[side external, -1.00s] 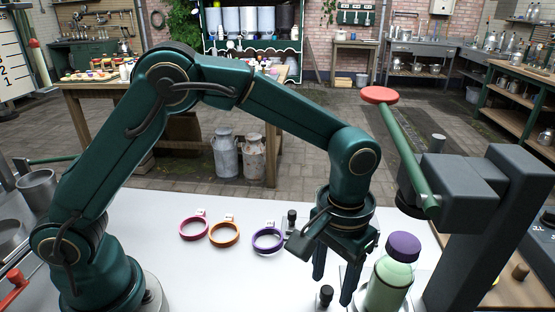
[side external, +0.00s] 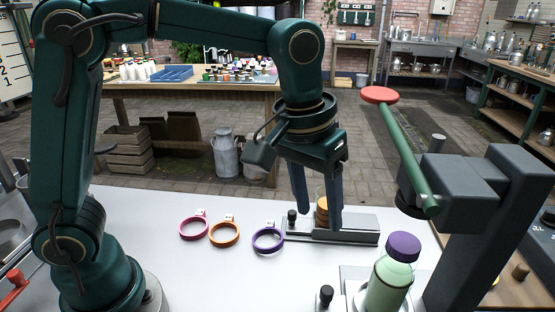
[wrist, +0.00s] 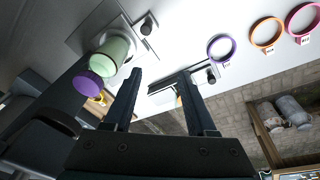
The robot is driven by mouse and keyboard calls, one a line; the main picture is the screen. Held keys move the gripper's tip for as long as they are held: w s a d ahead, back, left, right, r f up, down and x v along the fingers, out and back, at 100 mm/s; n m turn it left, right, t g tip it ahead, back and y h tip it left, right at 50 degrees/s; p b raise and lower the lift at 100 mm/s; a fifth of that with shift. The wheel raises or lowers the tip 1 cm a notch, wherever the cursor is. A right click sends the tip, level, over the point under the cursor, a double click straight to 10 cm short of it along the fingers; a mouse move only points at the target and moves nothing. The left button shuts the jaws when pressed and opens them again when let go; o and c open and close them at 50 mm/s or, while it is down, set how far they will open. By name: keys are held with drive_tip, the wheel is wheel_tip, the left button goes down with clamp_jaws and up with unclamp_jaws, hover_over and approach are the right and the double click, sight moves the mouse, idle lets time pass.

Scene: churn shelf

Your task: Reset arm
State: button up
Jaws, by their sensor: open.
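My gripper (side external: 318,222) is open and empty, raised above the white table (side external: 170,265). In the side view its fingers point down in front of a grey fixture (side external: 360,231) holding an orange-brown piece (side external: 322,210). A pale green bottle (side external: 386,285) with a purple cap (side external: 403,247) stands upright to the right, apart from my fingers. The bottle (wrist: 115,48) also shows in the wrist view, left of my open fingers (wrist: 166,92).
Magenta (side external: 194,228), orange (side external: 224,234) and purple (side external: 268,240) rings lie flat on the table. A grey press-like stand (side external: 490,220) with a red-tipped green lever (side external: 405,150) rises at the right. The table's left middle is clear.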

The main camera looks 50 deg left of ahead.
drive_tip(key=s+a+r+t, duration=0.2)
drive_tip(key=s+a+r, duration=0.2)
drive_tip(key=a, duration=0.1)
drive_tip(key=s+a+f+m+t, duration=0.1)
drive_tip(key=s+a+f, duration=0.3)
drive_tip(key=s, duration=0.4)
drive_tip(key=shift+s+a+t+y, duration=0.15)
drive_tip(key=shift+s+t+y, duration=0.1)
drive_tip(key=shift+t+y, duration=0.05)
drive_tip(key=shift+f, duration=0.1)
